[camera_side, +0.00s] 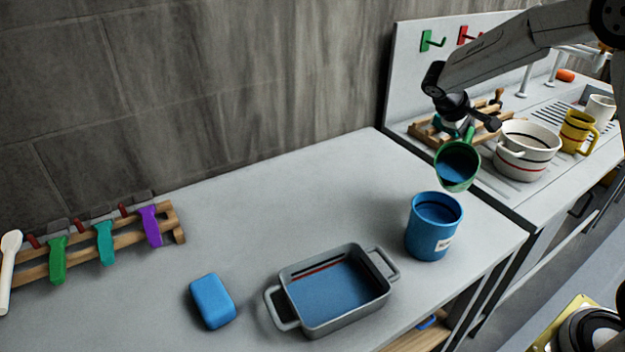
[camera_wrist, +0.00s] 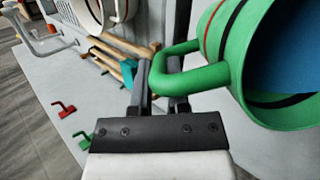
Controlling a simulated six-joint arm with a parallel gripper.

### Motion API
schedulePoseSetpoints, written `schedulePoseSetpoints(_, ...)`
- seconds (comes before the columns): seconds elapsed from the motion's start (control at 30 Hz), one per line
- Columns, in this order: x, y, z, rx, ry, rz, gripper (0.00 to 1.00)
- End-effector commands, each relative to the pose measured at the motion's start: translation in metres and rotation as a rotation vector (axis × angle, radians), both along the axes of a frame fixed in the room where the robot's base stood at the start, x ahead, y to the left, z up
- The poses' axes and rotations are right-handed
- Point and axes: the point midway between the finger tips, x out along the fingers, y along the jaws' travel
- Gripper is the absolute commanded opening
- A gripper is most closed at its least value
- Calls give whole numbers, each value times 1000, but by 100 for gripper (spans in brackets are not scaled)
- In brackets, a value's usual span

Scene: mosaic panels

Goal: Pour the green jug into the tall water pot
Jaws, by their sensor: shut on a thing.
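The green jug (camera_side: 441,172) hangs tilted in the air, its mouth facing the side camera and blue liquid showing inside. My gripper (camera_side: 468,127) is shut on its handle; in the wrist view my gripper's fingers (camera_wrist: 160,75) close on the green handle, and the jug (camera_wrist: 222,45) fills the upper right. No stream shows between jug and pot.
A grey two-handled dish (camera_side: 334,316) with blue inside and a blue block (camera_side: 212,300) lie left of the pot. A rack (camera_side: 105,240) holds several coloured utensils. A white striped pot (camera_side: 527,150) and yellow mug (camera_side: 577,132) stand on the right counter. The middle back counter is clear.

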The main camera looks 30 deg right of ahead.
Motion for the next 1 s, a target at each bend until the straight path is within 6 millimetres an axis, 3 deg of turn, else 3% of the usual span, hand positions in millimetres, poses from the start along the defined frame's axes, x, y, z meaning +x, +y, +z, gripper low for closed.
schedulePoseSetpoints(1.0, -2, 4, 8, -44, -19, 1, 0)
